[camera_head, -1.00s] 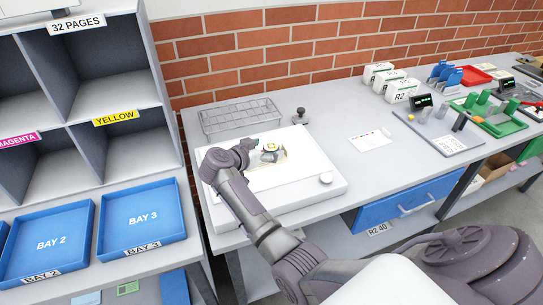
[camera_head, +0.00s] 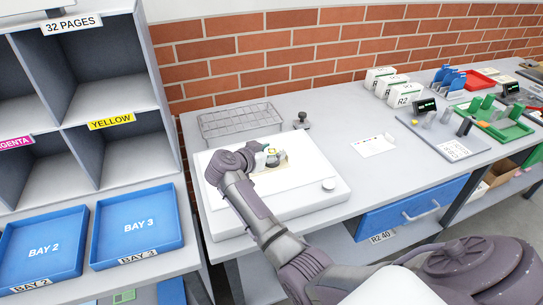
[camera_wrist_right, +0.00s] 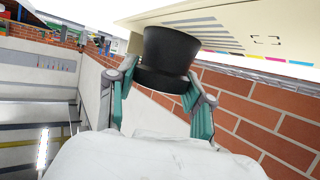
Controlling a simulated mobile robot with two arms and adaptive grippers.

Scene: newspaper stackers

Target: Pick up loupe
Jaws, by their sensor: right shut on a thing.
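The loupe (camera_wrist_right: 168,60) is a black, flared cup in the right wrist view. My right gripper (camera_wrist_right: 165,82) has its teal-padded fingers on both sides of it and is shut on it. The loupe's wide end is close to a cream printed sheet (camera_wrist_right: 240,22); I cannot tell whether they touch. In the head view my right gripper (camera_head: 272,158) is over the white light table (camera_head: 310,196), above the cream sheet (camera_head: 292,176). The loupe is not clearly seen there, mostly hidden by the gripper. My left gripper is not in view.
A wire rack (camera_head: 240,119) and a small dark knobbed object (camera_head: 302,121) stand behind the light table. A white card (camera_head: 373,145) lies to the right. Blue trays (camera_head: 137,224) and shelves are at left, a brick wall (camera_head: 330,52) behind.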

